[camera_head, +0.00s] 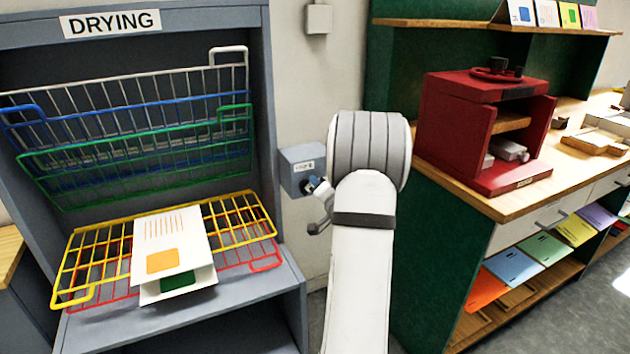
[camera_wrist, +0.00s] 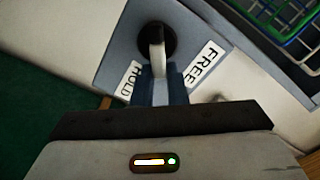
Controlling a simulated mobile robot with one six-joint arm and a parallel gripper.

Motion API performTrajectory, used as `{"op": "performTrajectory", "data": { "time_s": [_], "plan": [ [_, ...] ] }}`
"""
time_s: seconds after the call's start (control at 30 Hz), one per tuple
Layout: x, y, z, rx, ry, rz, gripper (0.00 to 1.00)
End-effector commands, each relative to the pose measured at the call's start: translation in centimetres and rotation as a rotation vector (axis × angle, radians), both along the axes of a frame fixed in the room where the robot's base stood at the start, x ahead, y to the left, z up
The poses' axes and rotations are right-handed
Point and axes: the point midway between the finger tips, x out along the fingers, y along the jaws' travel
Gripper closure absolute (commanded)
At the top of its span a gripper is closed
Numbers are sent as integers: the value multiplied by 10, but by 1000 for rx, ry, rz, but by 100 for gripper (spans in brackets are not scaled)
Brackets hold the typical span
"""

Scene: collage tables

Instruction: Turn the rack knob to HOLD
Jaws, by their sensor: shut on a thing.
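The rack knob (camera_wrist: 156,38) is a dark round dial with a pale bar across it, on a grey-blue box. In the wrist view, a HOLD label (camera_wrist: 130,81) lies to the lower left and a FREE label (camera_wrist: 203,63) to the lower right. My gripper (camera_wrist: 160,76) is shut on the knob's pale bar, its two fingers on either side. The bar points down the picture, between the two labels. In the head view, the knob's box (camera_head: 302,166) is on the side of the drying rack (camera_head: 285,259); my gripper (camera_head: 318,188) is at its front and hides most of the knob.
The rack holds white, blue, green, yellow and red wire shelves; the yellow one (camera_head: 240,217) carries printed cards (camera_head: 170,247). A red cabinet (camera_head: 455,135) stands on a wooden counter to the right. My arm fills the gap between rack and counter.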

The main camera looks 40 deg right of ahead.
Motion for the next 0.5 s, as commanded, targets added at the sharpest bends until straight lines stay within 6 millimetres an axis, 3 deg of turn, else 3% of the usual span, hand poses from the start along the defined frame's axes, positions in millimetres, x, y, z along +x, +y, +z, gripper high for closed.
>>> {"op": "performTrajectory", "data": {
  "time_s": [0.03, 0.5],
  "plan": [
    [0, 5, -9, 53, 9, 10, 100],
    [0, 2, -19, 450, -88, 11, 100]
  ]
}}
